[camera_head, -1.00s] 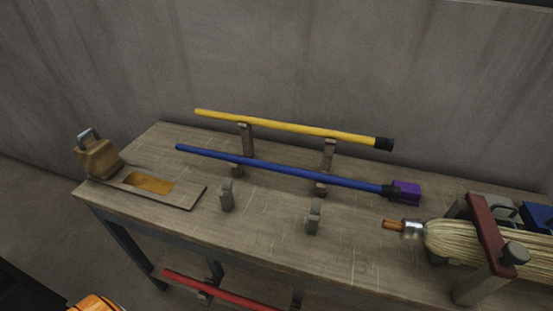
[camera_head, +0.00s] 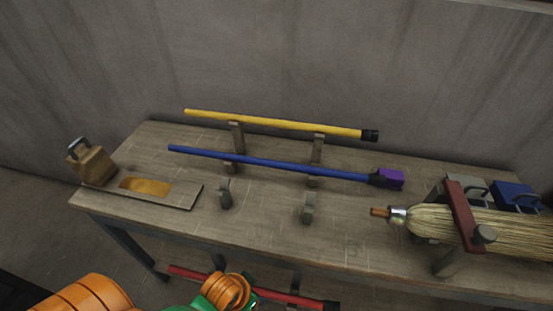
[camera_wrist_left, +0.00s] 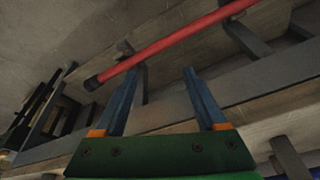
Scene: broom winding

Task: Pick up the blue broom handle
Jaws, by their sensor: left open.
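The blue broom handle (camera_head: 265,163) lies across wooden pegs on the workbench, with a black collar and a purple block (camera_head: 389,179) at its right end. My left arm comes in at the bottom left of the head view, below the bench top and well apart from the blue handle; its fingers are not visible there. In the left wrist view my left gripper (camera_wrist_left: 158,100) is open and empty, its two blue-grey fingers pointing toward a red handle (camera_wrist_left: 165,42). My right gripper is not in view.
A yellow handle (camera_head: 270,122) rests on taller pegs behind the blue one. A broom head (camera_head: 470,226) sits in a red-barred clamp at right. A tan block (camera_head: 91,163) and a board (camera_head: 184,196) are at left. The red handle also shows below the bench (camera_head: 300,297).

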